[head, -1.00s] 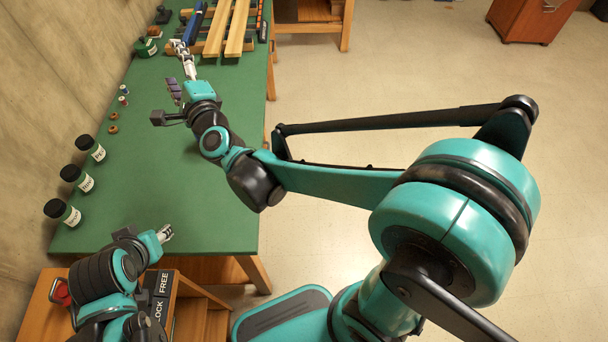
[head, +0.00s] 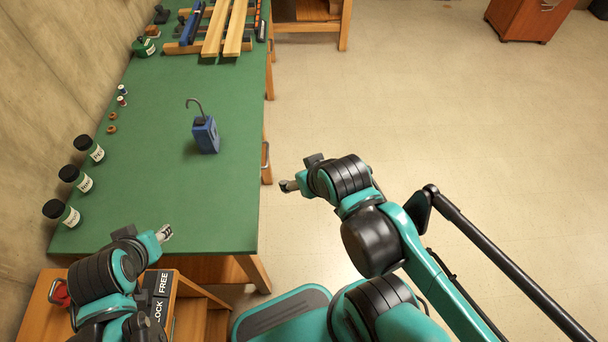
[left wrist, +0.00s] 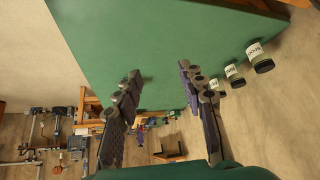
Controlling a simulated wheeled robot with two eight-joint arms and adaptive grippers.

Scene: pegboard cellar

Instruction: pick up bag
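A small blue boxy thing with a thin hooked grey handle, likely the bag (head: 206,136), stands on the green bench top, near its right edge. No gripper touches it. My left gripper (head: 165,233) is over the near end of the bench, well short of the blue thing. In the left wrist view its two fingers (left wrist: 158,84) are spread apart with nothing between them. My right gripper (head: 289,186) is off the bench's right side, over the floor and apart from the blue thing. It is too small to tell whether its fingers are open.
Several dark-lidded jars (head: 75,178) line the bench's left side, with small spools (head: 121,96) beyond. Wooden planks (head: 225,30) lie at the far end. The green bench top (head: 160,190) is clear around the blue thing. A concrete wall borders the left.

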